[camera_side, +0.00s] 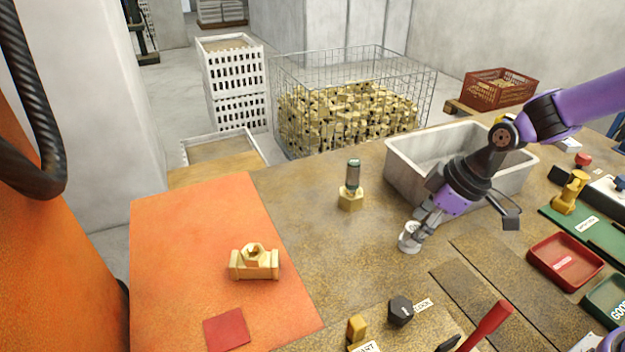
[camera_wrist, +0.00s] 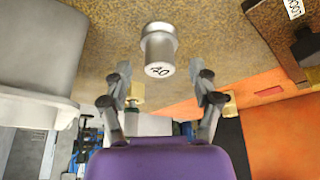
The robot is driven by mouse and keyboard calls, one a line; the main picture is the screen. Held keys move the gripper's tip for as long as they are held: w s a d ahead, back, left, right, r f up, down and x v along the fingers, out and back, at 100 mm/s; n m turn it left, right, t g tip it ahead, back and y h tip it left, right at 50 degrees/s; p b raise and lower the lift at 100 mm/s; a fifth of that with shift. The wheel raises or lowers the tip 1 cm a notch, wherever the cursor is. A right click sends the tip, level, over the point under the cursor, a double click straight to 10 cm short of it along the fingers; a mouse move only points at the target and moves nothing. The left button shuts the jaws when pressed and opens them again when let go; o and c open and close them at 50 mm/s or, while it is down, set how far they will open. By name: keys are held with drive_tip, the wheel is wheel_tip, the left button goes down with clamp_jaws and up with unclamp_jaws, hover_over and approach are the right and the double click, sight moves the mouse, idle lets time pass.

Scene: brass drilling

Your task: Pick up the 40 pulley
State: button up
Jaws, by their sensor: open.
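A silver-grey stepped pulley (camera_side: 410,239) stands on the worktable beside the white bin. In the wrist view the pulley (camera_wrist: 157,45) shows a wide rim and a narrower light end face with a dark number, probably 40. My gripper (camera_side: 421,222) is right at the pulley in the side view and partly covers it. In the wrist view my gripper (camera_wrist: 160,72) has its fingers spread apart, with the pulley's end face centred between and just beyond the fingertips. I cannot tell whether either finger touches it.
The white bin (camera_side: 404,164) stands close behind my gripper. A brass hex piece with a grey cylinder on top (camera_side: 351,196) stands to the left. A brass valve body (camera_side: 254,263) lies on the orange mat (camera_side: 180,240). A red tray (camera_side: 565,263) is at the right.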

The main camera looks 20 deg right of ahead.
drive_tip(key=shift+x, duration=1)
clamp_jaws()
